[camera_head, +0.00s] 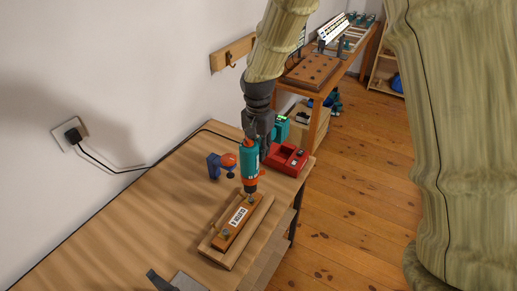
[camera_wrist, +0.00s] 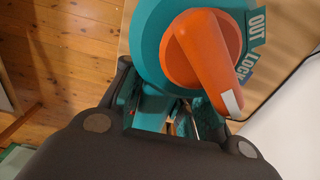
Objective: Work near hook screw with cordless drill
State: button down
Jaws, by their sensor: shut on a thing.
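My gripper (camera_head: 259,138) is shut on the teal and orange cordless drill (camera_head: 249,165), which hangs upright with its nose down. The drill's tip is close to the far end of a labelled wooden block (camera_head: 231,228) in a wooden tray (camera_head: 259,234). I cannot tell whether the tip touches. A small metal fitting, perhaps the hook screw (camera_head: 226,233), shows at the block's near end. Another small metal part is under the tip, partly hidden.
A red charger-like box (camera_head: 288,160) and a blue clamp-like tool with an orange part (camera_head: 221,165) lie on the workbench (camera_head: 130,220). A black cable runs to a wall socket (camera_head: 70,132). A wall board with a dark hook (camera_head: 231,55) is behind.

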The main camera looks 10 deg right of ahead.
jog(key=shift+r+p, duration=2.1)
jog(key=shift+r, duration=0.75)
